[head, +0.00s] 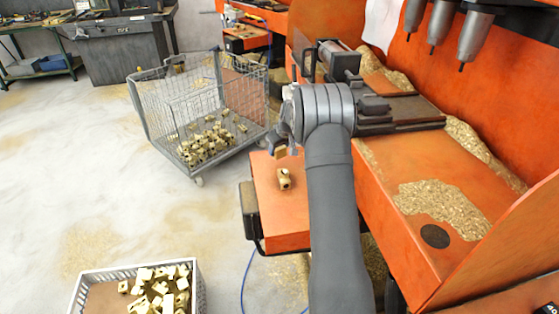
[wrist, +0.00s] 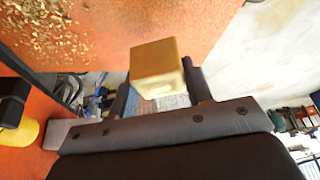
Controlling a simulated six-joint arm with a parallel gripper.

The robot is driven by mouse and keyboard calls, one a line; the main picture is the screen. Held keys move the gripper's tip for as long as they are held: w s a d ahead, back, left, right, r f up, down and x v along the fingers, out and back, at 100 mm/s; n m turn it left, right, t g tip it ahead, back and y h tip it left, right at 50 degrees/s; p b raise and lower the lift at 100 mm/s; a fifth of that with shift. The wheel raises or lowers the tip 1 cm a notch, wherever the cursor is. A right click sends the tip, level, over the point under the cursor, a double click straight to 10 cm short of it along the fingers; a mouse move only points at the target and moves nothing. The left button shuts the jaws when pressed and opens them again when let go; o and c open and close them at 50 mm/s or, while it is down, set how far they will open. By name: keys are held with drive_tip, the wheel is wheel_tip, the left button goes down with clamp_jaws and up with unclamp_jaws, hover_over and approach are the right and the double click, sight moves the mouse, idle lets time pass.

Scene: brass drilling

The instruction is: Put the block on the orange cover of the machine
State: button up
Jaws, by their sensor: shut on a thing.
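My gripper (head: 279,147) is shut on a small brass block (head: 280,153), held above a low orange cover (head: 285,222) at the machine's front left. In the wrist view, the block (wrist: 157,64) sits between the fingers, and its squared end faces the camera. A second brass piece (head: 284,180) with a dark hole lies on the orange cover, just below the gripper in the head view. The orange machine (head: 395,175) is behind and to the right. The gap between the held block and the cover is hard to judge.
A wire cart (head: 150,105) with several brass pieces stands at the left. A grey crate (head: 199,290) of brass pieces is at the bottom left. Drill spindles (head: 474,38) hang at the upper right. Brass chips (head: 440,205) lie on the machine. The cover's front part is bare.

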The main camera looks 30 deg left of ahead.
sight(279, 157)
drive_tip(key=shift+f, duration=2.05)
drive_tip(key=shift+f, duration=0.1)
drive_tip(key=o, duration=1.4)
drive_tip(key=shift+f, duration=0.1)
drive_tip(key=shift+o, duration=0.2)
drive_tip(key=v, duration=1.2)
